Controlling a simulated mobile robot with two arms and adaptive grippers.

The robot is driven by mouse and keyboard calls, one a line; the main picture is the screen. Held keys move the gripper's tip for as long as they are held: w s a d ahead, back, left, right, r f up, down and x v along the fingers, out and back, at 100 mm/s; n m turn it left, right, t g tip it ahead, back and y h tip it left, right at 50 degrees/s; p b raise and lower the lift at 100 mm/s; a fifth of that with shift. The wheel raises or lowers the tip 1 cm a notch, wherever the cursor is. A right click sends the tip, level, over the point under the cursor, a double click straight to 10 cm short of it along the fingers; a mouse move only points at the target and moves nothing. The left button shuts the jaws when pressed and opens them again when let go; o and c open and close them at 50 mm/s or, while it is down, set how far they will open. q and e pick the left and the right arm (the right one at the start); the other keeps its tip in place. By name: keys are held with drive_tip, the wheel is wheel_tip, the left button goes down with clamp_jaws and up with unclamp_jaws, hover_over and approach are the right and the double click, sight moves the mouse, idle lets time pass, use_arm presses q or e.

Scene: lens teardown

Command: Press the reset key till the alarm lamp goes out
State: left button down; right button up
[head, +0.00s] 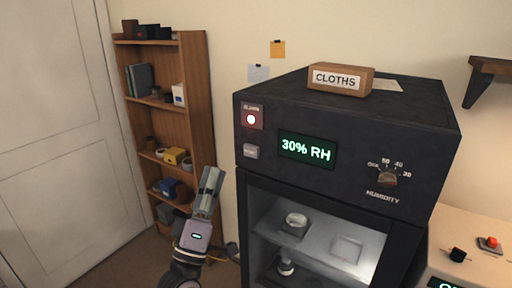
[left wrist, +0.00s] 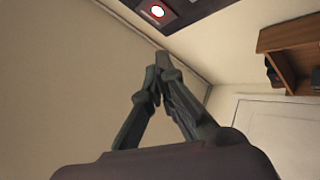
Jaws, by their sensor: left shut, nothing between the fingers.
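The alarm lamp (head: 251,119) glows red with a white centre on the upper left of the black cabinet's front. It also shows lit at the top of the left wrist view (left wrist: 157,11). The reset key (head: 251,151) is a small grey key below the lamp; its lettering is too small to read surely. My left gripper (head: 212,172) is shut and empty, pointing up, to the left of the cabinet and lower than the key, apart from it in the picture. In the left wrist view its fingertips (left wrist: 163,60) meet below the lamp panel. My right gripper is not in view.
The black cabinet (head: 360,145) has a green "30% RH" display (head: 307,149), a humidity knob (head: 387,179) and a glass door below. A box marked CLOTHS (head: 341,79) sits on top. A wooden shelf (head: 196,100) stands left. A bench (head: 470,225) with a red button is at right.

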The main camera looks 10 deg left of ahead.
sight(251, 151)
use_arm(q)
drive_tip(key=shift+s+a+r, duration=0.1)
drive_tip(key=shift+s+r, duration=0.1)
drive_tip(key=shift+r, duration=0.15)
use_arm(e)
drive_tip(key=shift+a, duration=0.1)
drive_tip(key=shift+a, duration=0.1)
use_arm(q)
drive_tip(key=w+d+b, duration=0.2)
drive_tip(key=w+d, duration=0.1)
drive_tip(key=w, duration=0.5)
drive_tip(key=shift+w, duration=0.15)
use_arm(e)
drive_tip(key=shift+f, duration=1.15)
